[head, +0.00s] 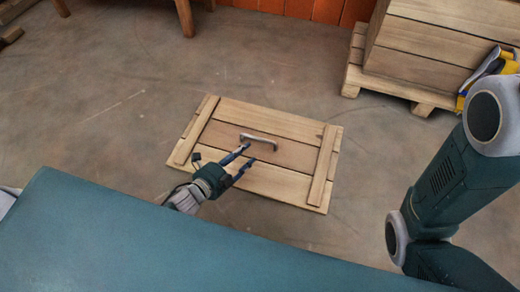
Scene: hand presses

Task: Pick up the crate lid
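The crate lid (225,134), made of pale wooden planks with two cross battens, lies flat on the floor in the middle of the head view. A grey metal handle (260,138) is fixed near its centre. My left gripper (246,157) is over the lid, just on the near side of the handle. Its two dark fingers are spread apart with nothing visible between them. I cannot tell how high it is above the planks.
Wooden furniture legs (185,17) show at the top left, before an orange wall (300,8). The floor around the lid is clear.

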